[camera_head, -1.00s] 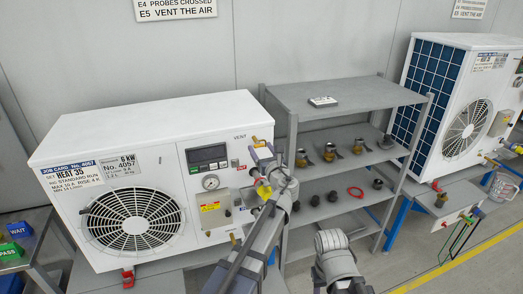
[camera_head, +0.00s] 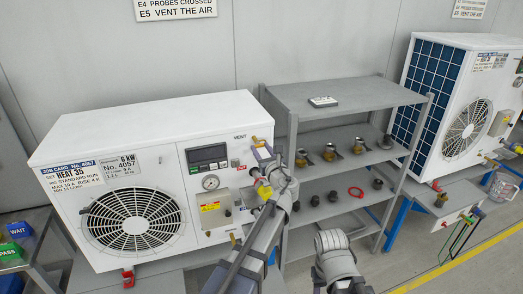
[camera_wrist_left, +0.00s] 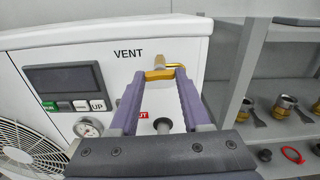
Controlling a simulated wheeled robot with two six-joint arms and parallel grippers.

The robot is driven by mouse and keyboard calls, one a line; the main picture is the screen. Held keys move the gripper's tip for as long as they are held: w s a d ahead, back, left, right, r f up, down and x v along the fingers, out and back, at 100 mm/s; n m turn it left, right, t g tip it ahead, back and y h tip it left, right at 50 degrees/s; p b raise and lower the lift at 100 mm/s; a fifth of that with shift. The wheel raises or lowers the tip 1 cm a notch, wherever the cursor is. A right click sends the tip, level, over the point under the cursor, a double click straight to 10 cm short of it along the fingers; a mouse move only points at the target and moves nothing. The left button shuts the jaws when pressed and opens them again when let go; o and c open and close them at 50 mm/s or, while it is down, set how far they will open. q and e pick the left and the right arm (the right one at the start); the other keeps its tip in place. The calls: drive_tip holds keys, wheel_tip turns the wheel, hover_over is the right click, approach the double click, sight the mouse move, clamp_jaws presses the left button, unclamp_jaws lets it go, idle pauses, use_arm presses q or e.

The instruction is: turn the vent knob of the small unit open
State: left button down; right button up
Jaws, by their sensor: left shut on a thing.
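The small unit (camera_head: 150,122) is the white box with a fan grille on the left in the head view. My right gripper is not in view.
A grey shelf rack (camera_head: 345,97) with several brass fittings stands close to the right of the gripper. A red ring (camera_head: 356,192) lies on a lower shelf. A larger white unit (camera_head: 463,105) stands at the far right. A pressure gauge (camera_wrist_left: 88,127) is left of the fingers.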

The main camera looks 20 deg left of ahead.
use_arm(q)
drive_tip(key=n, duration=0.3)
drive_tip(key=shift+n, duration=0.4)
drive_tip(key=n, duration=0.4)
drive_tip(key=shift+n, duration=0.3)
drive_tip(key=n, duration=0.4)
drive_tip(key=shift+n, duration=2.3)
drive_tip(key=shift+c, duration=1.8)
unclamp_jaws()
